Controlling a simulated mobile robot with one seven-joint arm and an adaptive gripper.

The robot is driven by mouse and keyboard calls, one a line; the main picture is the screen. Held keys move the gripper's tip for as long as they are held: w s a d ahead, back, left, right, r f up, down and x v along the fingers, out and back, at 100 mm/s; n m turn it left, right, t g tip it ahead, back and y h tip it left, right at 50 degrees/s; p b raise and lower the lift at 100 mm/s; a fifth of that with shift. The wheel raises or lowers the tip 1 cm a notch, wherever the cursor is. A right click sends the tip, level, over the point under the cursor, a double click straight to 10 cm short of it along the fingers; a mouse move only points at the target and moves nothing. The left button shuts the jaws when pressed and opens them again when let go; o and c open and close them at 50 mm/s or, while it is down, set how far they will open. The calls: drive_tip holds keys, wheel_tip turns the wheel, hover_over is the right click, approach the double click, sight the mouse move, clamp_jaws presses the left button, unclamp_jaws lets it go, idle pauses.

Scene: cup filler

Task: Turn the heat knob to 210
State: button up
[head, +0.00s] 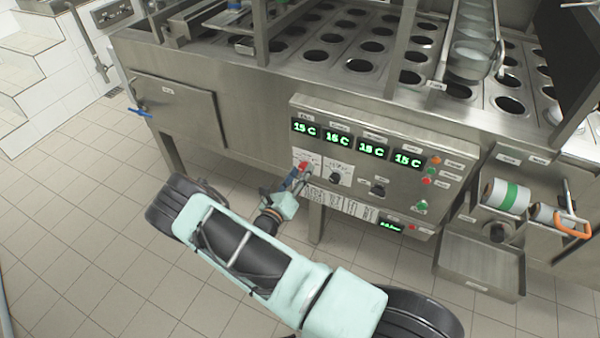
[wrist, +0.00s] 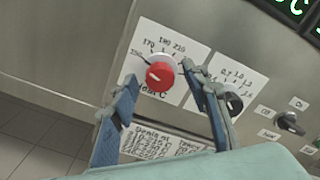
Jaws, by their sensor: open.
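The heat knob (wrist: 160,75) is red, on a white dial card (wrist: 185,67) with temperature numbers around its upper side. Its white pointer line faces the left side of the dial, toward the lowest number. My gripper (wrist: 160,72) is open, with one blue-grey finger to the left of the knob and one to the right. The fingertips are near the panel; I cannot tell whether they touch the knob. In the head view the red knob (head: 303,165) shows at the panel's lower left, with my gripper (head: 300,178) in front and partly hiding the card.
A black knob (wrist: 234,102) on its own card sits just right of the right finger. Another black switch (wrist: 290,123) is farther right. Green displays (head: 357,145) line the panel above. A printed table (wrist: 160,145) lies below the heat knob. Open floor lies to the left.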

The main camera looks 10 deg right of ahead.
drive_tip(key=c, duration=1.2)
drive_tip(key=shift+o, duration=0.2)
drive_tip(key=shift+m, duration=0.4)
drive_tip(key=m, duration=0.3)
drive_tip(key=shift+m+b, duration=0.35)
drive_tip(key=shift+m, duration=0.05)
drive_tip(key=m, duration=0.4)
drive_tip(key=shift+m, duration=0.3)
drive_tip(key=m, duration=0.4)
drive_tip(key=shift+d+m, duration=0.1)
drive_tip(key=shift+m, duration=2.2)
